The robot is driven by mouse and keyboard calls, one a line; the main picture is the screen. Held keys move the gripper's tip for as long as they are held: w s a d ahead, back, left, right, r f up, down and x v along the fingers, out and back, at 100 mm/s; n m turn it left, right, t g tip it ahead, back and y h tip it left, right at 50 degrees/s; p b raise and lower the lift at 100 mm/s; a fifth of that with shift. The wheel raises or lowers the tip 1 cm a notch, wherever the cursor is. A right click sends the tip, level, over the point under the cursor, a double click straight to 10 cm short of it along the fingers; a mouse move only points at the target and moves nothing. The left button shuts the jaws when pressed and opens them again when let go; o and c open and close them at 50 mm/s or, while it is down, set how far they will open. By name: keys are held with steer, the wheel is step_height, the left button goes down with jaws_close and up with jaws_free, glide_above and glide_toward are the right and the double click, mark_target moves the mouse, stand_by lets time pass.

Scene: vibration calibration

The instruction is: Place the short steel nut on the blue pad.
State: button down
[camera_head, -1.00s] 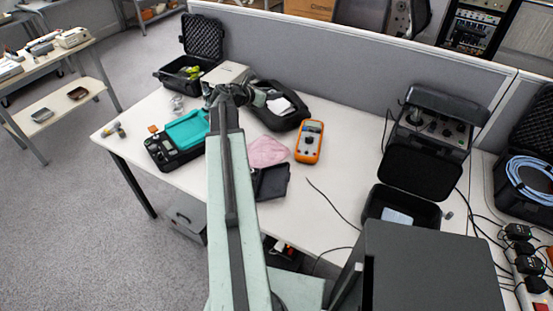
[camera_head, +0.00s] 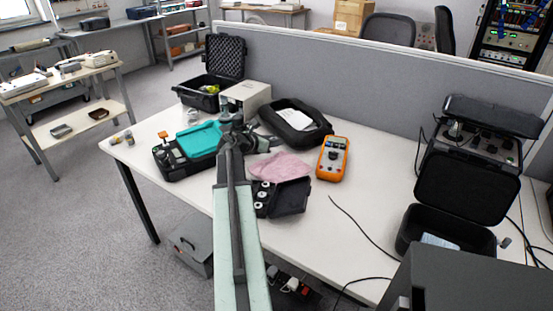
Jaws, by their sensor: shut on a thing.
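My gripper (camera_head: 238,128) is at the far end of my arm, above the desk between the teal-topped black case and the black pouch. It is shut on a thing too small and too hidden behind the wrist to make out. I cannot pick out a short steel nut. A small open black case (camera_head: 293,198) holds a few round white pieces, partly behind my arm. A pale blue flat piece (camera_head: 440,241) lies inside the open black case at the right; I cannot tell if it is the blue pad. A teal panel (camera_head: 199,138) lies on the left case.
A pink cloth (camera_head: 280,166), an orange multimeter (camera_head: 332,159) and a black pouch (camera_head: 296,122) surround the gripper area. A grey box (camera_head: 245,97) stands behind. Cables cross the right part of the desk (camera_head: 352,194). A grey partition (camera_head: 330,75) bounds the back.

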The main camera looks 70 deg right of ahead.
mark_target(274, 154)
steer(key=shift+f, duration=0.1)
step_height(274, 154, down, 4)
steer(key=b, duration=0.3)
steer(key=shift+b, duration=0.4)
steer(key=c, duration=1.4)
jaws_free()
steer(key=shift+o, duration=0.2)
steer(key=shift+r+p, duration=0.2)
steer(key=shift+p, duration=0.1)
steer(key=p+v, duration=0.4)
steer(key=v, duration=0.8)
steer(key=shift+p, duration=0.35)
